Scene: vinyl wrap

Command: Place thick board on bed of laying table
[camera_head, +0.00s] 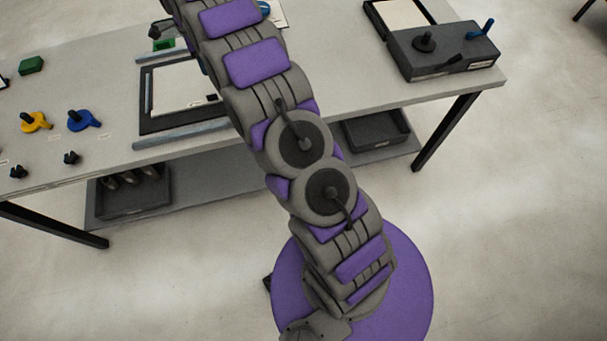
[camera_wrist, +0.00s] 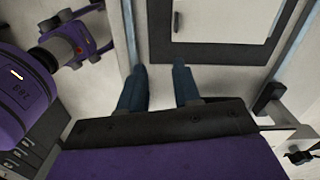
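The laying table stands at the centre left of the work table in the head view. It has a black bed (camera_head: 150,119) between pale blue-grey rails (camera_head: 185,131). A flat white panel (camera_head: 180,88) lies on the bed, partly hidden behind my arm; I cannot tell if it is the thick board. The wrist view shows a white panel (camera_wrist: 222,20) with a dark border at the top. My gripper (camera_wrist: 160,70) has two dark blue fingers, apart, with nothing visible between them. The fingertips appear close to the dark border; contact cannot be told. The gripper is outside the head view.
A black tray with a cream panel (camera_head: 400,14) sits at the back right, beside a dark grey box (camera_head: 440,52) with knobs. Yellow (camera_head: 35,122) and blue (camera_head: 83,120) handled tools lie at the left. Bins (camera_head: 132,196) stand on the lower shelf. Open floor surrounds the table.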

